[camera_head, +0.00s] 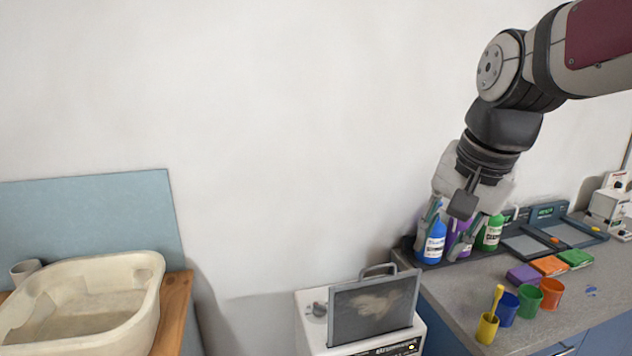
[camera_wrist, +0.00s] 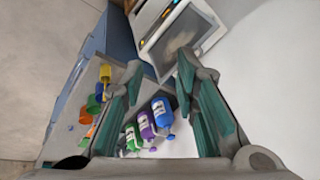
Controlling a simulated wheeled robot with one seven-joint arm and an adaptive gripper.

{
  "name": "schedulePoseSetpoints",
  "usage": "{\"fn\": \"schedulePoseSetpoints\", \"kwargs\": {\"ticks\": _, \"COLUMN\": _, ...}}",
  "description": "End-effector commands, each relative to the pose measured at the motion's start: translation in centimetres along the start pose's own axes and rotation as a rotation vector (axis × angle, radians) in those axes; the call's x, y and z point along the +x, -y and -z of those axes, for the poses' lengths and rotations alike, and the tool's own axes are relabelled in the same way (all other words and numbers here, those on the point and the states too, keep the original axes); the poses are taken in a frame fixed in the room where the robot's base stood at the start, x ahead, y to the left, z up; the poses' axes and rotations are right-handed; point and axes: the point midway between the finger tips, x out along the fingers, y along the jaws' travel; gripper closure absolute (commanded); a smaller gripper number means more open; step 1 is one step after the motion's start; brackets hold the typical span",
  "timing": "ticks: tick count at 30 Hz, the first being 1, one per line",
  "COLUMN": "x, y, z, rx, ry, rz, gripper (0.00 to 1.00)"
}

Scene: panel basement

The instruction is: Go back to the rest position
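My gripper (camera_head: 445,235) is over the back left corner of the grey counter, its fingers pointing down and overlapping the bottles in the head view. In the wrist view my gripper (camera_wrist: 160,68) has its two green-padded fingers spread wide apart, with nothing held between them. A blue bottle (camera_head: 431,247), a purple bottle (camera_head: 457,246) and a green bottle (camera_head: 490,234) stand in a row by the wall. The blue bottle (camera_wrist: 162,112), purple bottle (camera_wrist: 146,126) and green bottle (camera_wrist: 131,138) show beyond the fingers in the wrist view. The exact gap to the bottles cannot be told.
Several coloured cups (camera_head: 527,299) stand at the counter's front, with coloured blocks (camera_head: 549,266) behind them. Scales (camera_head: 572,231) and a white instrument (camera_head: 610,205) are farther right. A white machine (camera_head: 312,312) with a framed panel stands left of the counter. A basin (camera_head: 150,290) is far left.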

Motion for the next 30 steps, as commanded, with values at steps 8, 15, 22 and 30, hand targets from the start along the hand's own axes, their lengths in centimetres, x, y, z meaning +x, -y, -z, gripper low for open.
{"fn": "schedulePoseSetpoints", "kwargs": {"ticks": 8, "x": -1.9, "y": -6.3, "z": -7.8, "rx": -0.374, "ry": -0.087, "rz": 0.004, "gripper": 0.72}}
{"fn": "schedulePoseSetpoints", "kwargs": {"ticks": 15, "x": -1.2, "y": -9.7, "z": -11.9, "rx": -0.595, "ry": -0.138, "rz": -0.024, "gripper": 0.72}}
{"fn": "schedulePoseSetpoints", "kwargs": {"ticks": 22, "x": -0.9, "y": -10.4, "z": -12.7, "rx": -0.644, "ry": -0.147, "rz": -0.033, "gripper": 0.72}}
{"fn": "schedulePoseSetpoints", "kwargs": {"ticks": 30, "x": -0.9, "y": -10.4, "z": -12.6, "rx": -0.641, "ry": -0.146, "rz": -0.032, "gripper": 0.72}}
